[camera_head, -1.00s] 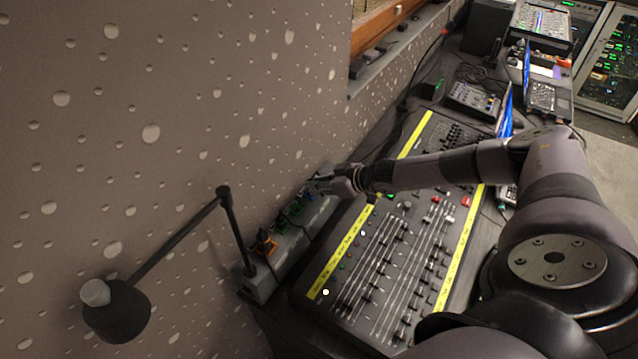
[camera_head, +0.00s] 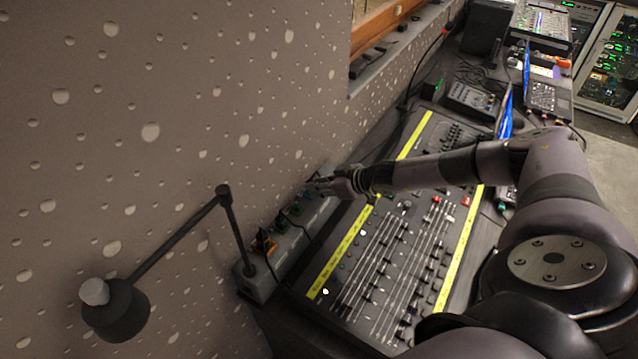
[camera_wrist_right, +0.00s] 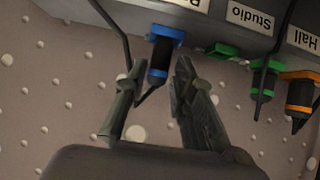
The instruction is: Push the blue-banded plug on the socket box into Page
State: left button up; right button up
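The grey socket box (camera_head: 262,283) lies along the wall; its edge also shows at the top of the right wrist view (camera_wrist_right: 225,38). The blue-banded plug (camera_wrist_right: 161,58) has a black body and points up at the box, beneath a partly cut-off label starting with "P" (camera_wrist_right: 192,4). Its blue band is at the box edge; I cannot tell how deep it sits. My right gripper (camera_wrist_right: 158,75) has a finger on each side of the plug, with narrow gaps visible. My left gripper is not in view.
A green piece (camera_wrist_right: 223,50), a green-banded plug (camera_wrist_right: 264,75) and an orange-banded plug (camera_wrist_right: 300,92) sit along the box near the "Studio" and "Hall" labels. A fader desk (camera_head: 385,265) is right of the box. A black lamp (camera_head: 117,310) stands at the near end.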

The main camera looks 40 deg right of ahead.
jog(key=o, duration=0.4)
jog(key=shift+w+f, duration=0.1)
jog(key=shift+o, duration=0.3)
jog(key=v, duration=1.2)
